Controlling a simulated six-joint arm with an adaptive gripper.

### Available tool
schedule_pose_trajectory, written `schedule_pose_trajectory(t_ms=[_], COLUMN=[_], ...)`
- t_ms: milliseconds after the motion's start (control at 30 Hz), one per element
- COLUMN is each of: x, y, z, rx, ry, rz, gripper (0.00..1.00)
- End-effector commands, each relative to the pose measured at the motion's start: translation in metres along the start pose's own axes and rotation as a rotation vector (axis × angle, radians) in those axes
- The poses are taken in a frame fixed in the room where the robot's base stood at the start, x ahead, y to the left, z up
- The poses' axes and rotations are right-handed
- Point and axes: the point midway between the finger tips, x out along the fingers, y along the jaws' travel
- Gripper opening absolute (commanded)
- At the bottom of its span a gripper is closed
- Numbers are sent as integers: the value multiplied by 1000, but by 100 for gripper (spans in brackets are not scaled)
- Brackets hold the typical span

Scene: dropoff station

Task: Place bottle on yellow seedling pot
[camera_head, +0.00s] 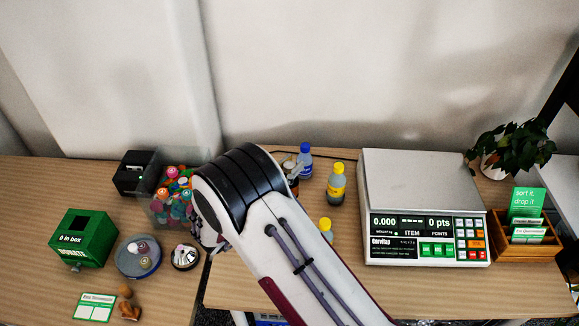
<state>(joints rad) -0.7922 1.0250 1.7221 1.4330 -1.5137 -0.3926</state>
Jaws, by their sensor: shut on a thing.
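Three bottles show near the middle of the table. A bottle with a blue cap (305,161) stands at the back. A grey bottle with a yellow cap and label (336,186) stands upright in front of it to the right. Another yellow-capped bottle (326,226) is nearer, its lower part hidden by my arm. I cannot tell which bottle the task means. I see no yellow seedling pot; my arm may hide it.
A clear bin of colourful caps (163,211) stands left of my arm, before a black box (134,173). A green donation box (83,238), a round dish (138,257) and a metal bowl (185,257) are left. A scale (420,190), wooden card box (527,238) and plant (508,147) are right.

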Motion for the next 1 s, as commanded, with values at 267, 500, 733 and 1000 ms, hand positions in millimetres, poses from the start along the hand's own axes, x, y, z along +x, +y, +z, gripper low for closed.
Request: schedule_pose_trajectory(t_ms=[267, 500, 733, 1000], x=[0, 0, 0, 0], y=[0, 0, 0, 0], z=[1, 5, 4, 3], rx=[1, 0, 0, 1], ry=[1, 0, 0, 0], rz=[0, 0, 0, 0], gripper=[0, 23, 37, 37])
